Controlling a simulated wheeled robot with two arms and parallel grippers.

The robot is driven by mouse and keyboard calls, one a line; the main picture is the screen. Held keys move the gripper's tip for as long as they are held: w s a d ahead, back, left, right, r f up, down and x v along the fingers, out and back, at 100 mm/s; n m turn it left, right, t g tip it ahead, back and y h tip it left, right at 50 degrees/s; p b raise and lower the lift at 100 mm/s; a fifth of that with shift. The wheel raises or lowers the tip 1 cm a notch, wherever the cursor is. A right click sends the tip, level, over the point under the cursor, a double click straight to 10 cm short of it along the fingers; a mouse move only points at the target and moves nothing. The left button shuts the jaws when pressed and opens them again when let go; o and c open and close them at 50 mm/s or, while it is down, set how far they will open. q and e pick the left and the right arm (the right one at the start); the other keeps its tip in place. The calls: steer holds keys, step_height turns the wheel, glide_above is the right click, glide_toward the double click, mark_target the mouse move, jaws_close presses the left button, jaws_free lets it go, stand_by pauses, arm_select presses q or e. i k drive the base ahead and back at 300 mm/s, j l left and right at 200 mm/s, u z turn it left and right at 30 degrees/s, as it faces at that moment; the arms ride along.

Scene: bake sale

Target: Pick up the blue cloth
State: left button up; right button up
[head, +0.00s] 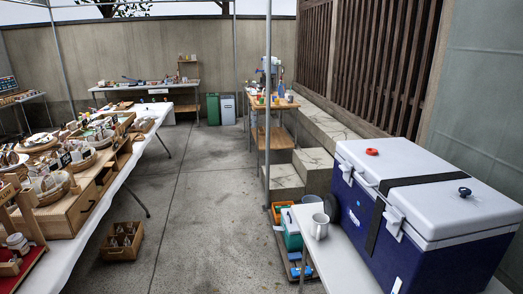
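I cannot make out a blue cloth in the head view. Some small blue items show in the low crate (283,250) beside the cooler table, but they are too small to tell as cloth. Bluish items also stand on the wooden cart (272,101) at the back, also too small to tell. Neither of my grippers is in view.
A long white-topped table (68,247) with baked goods runs along the left. A wooden crate (122,241) sits on the floor beside it. A blue-and-white cooler (425,215) and a white mug (319,226) stand on a table at right. The middle floor is clear.

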mark_target(297, 256)
steer(key=i, duration=1.65)
steer(key=i+l, duration=0.1)
steer(key=i, duration=1.6)
steer(key=j+u, duration=0.05)
steer(key=j, duration=0.05)
